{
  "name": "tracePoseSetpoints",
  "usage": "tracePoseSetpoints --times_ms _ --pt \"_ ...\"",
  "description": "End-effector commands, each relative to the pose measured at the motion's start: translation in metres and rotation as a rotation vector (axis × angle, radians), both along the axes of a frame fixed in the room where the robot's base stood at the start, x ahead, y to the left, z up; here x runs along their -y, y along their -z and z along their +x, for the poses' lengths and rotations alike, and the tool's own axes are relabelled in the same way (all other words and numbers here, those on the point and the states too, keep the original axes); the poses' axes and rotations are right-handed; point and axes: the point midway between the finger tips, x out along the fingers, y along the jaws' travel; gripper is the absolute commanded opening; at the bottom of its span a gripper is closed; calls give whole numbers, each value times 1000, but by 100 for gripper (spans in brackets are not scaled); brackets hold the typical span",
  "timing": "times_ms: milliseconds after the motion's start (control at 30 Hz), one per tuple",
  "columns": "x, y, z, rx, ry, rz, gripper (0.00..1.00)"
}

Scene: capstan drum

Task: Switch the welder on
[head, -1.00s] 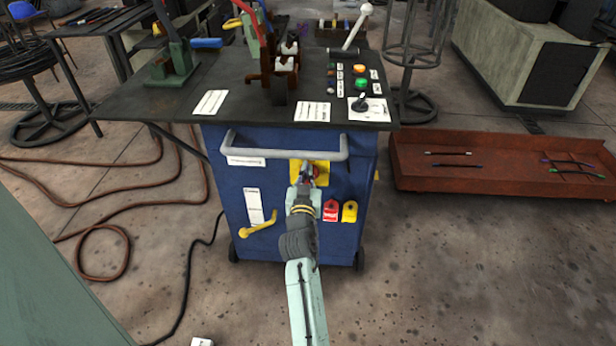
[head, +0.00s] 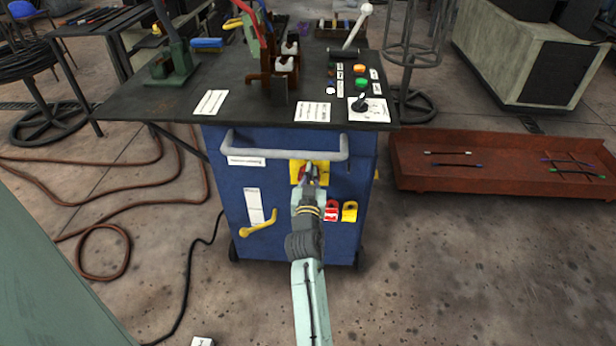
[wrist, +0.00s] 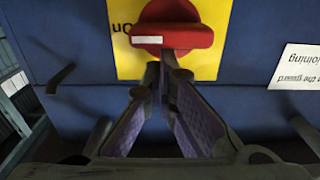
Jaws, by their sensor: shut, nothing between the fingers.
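The welder is a blue cabinet (head: 285,190) under a dark bench top. Its red rotary switch (wrist: 172,27) sits on a yellow plate (wrist: 215,45) on the front. In the wrist view the handle lies level, its white mark at the left end beside the "On" lettering, which appears upside down. My gripper (wrist: 162,68) is shut and empty, its fingertips at the lower edge of the handle; I cannot tell whether they touch. In the head view my gripper (head: 311,170) partly covers the switch. A small white lamp (head: 330,90) on the top panel is lit.
A grey rail (head: 285,151) crosses the cabinet front above the switch.

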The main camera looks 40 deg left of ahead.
Motion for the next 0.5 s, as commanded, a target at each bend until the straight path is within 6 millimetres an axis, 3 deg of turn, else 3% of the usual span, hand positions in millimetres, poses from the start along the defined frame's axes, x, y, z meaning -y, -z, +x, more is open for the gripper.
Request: tracePoseSetpoints --times_ms 167,500 --pt "4 1 -6 -1 0 -1 0" --pt "26 1 -41 1 0 -1 0"
